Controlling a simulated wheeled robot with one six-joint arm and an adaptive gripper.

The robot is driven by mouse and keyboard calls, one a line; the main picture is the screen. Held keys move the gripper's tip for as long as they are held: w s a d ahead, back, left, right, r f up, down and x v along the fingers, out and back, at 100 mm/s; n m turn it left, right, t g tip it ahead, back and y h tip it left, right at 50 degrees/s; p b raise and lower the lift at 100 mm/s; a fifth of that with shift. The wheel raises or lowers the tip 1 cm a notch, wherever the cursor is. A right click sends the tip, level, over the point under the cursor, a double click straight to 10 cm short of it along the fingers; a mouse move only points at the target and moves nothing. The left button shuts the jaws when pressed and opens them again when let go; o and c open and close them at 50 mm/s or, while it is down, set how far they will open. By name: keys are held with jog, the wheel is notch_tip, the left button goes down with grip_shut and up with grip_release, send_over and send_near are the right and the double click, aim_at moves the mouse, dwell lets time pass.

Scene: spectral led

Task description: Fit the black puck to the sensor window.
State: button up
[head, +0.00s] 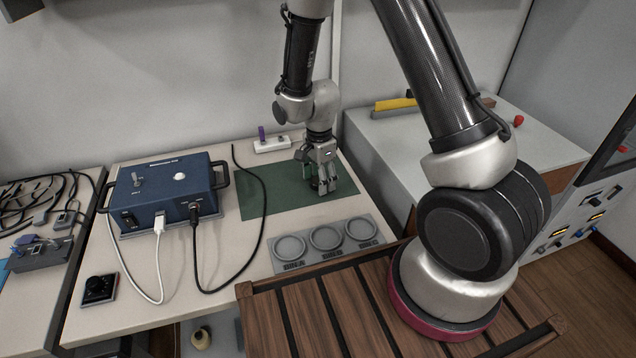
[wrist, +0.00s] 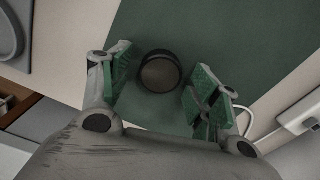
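The black puck (wrist: 160,72) is a small dark cylinder in the wrist view, over the green mat (wrist: 220,30). My gripper (wrist: 158,92) is open, with one green-padded finger on each side of the puck and small gaps between. In the head view my gripper (head: 322,187) points down over the mat (head: 262,192), and its fingers largely hide the puck. I cannot tell for sure which part is the sensor window. A black square unit (head: 99,288) with a round dark centre lies at the front left, and a pale round spot (head: 180,177) shows on the blue box (head: 165,192).
A grey tray (head: 292,267) with three round recesses lies in front of the mat. White and black cables (head: 237,270) run from the blue box across the table. A white power strip (head: 272,145) is behind the mat. A cluttered side table (head: 40,285) stands left.

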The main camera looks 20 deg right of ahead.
jog(key=c, duration=0.8)
jog(key=shift+r, duration=0.1)
notch_tip(320, 180, up, 10)
jog(key=shift+f, duration=0.1)
